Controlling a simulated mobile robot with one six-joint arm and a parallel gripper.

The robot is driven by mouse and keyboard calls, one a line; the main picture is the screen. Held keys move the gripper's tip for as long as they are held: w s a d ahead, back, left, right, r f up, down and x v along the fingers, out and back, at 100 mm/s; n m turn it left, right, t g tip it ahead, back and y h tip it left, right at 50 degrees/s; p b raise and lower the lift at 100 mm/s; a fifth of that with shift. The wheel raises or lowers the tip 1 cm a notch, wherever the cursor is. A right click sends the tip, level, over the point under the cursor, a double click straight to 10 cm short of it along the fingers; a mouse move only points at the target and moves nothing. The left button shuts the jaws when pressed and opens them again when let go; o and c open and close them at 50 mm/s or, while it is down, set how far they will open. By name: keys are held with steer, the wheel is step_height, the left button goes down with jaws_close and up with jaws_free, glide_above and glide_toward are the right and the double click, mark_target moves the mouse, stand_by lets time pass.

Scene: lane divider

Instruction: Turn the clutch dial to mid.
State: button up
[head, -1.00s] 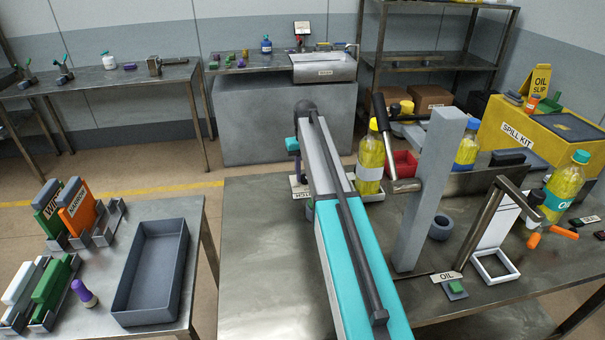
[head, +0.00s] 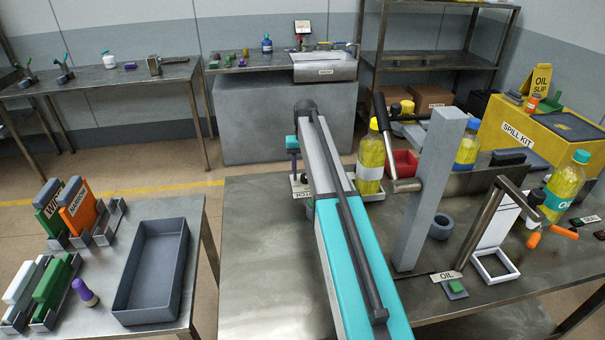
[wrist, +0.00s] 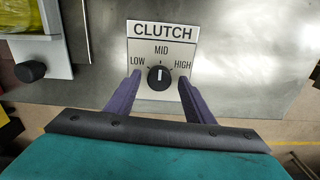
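The clutch dial (wrist: 159,77) is a round black knob with a white pointer mark. It sits on a white plate (wrist: 186,50) headed CLUTCH, with LOW, MID and HIGH around the knob. The white mark points up toward MID. My gripper (wrist: 160,82) is open, with one purple finger on each side of the knob and a visible gap on both sides. In the head view my gripper (head: 293,170) is above the plate, of which a part (head: 301,190) shows beyond my arm; the knob is not clearly visible there.
A yellow oil bottle (head: 370,160) stands in a holder just right of the plate. Another black knob (wrist: 30,71) is at the left in the wrist view. A grey post (head: 430,190) rises right of my arm. Bare metal table (head: 265,240) lies left of it.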

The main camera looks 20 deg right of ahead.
mark_target(305, 176)
steer(key=shift+r, duration=0.1)
steer(key=shift+r, duration=0.2)
step_height(305, 176, up, 13)
steer(key=p, duration=0.7)
steer(key=shift+p, duration=0.3)
steer(key=shift+s, duration=0.1)
stand_by(0.4)
